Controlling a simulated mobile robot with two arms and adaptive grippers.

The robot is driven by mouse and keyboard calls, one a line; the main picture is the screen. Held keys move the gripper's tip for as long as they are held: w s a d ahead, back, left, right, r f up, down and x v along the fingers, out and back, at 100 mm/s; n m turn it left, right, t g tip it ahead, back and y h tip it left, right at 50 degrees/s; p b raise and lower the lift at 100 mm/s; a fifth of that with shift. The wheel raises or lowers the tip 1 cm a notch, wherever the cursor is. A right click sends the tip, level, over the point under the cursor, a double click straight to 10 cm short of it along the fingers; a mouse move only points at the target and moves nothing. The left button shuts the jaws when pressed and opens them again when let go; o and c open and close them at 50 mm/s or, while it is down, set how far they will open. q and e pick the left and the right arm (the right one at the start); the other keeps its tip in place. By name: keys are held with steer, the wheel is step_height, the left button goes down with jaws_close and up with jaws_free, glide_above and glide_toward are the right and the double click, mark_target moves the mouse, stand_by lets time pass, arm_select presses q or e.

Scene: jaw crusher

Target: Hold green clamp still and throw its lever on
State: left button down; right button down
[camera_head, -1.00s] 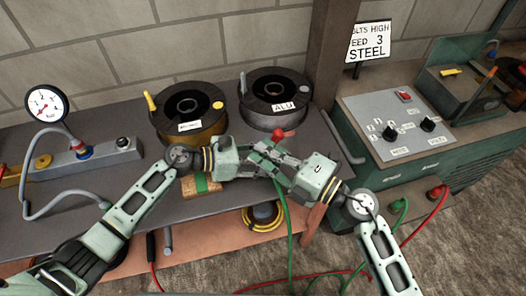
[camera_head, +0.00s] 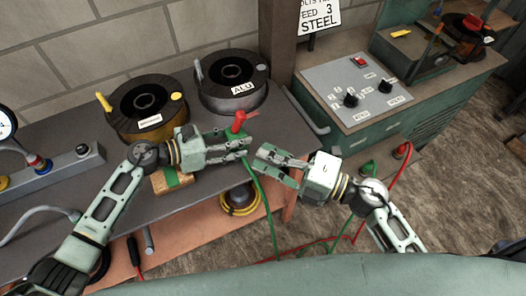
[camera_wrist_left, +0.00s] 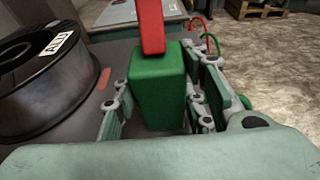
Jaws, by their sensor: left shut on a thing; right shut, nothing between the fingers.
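The green clamp (camera_head: 236,133) sits at the front edge of the grey bench, with a green cable hanging from it. Its red lever (camera_head: 239,121) points up. My left gripper (camera_head: 244,145) is shut on the clamp's green body. In the left wrist view the green body (camera_wrist_left: 160,85) stands between the two fingers, and the red lever (camera_wrist_left: 150,25) rises from its top, cut off by the frame. My right gripper (camera_head: 262,160) is shut and empty, just right of the left fingertips and apart from the lever.
A yellowish spool (camera_head: 130,128) and a grey ALU spool (camera_head: 215,103) stand behind on the bench (camera_head: 60,140). A green control cabinet (camera_head: 395,135) stands at the right. A wooden block with a green band (camera_head: 172,180) lies under my left wrist. Cables hang below.

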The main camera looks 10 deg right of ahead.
arm_select(q)
steer(key=c, duration=1)
jaws_free()
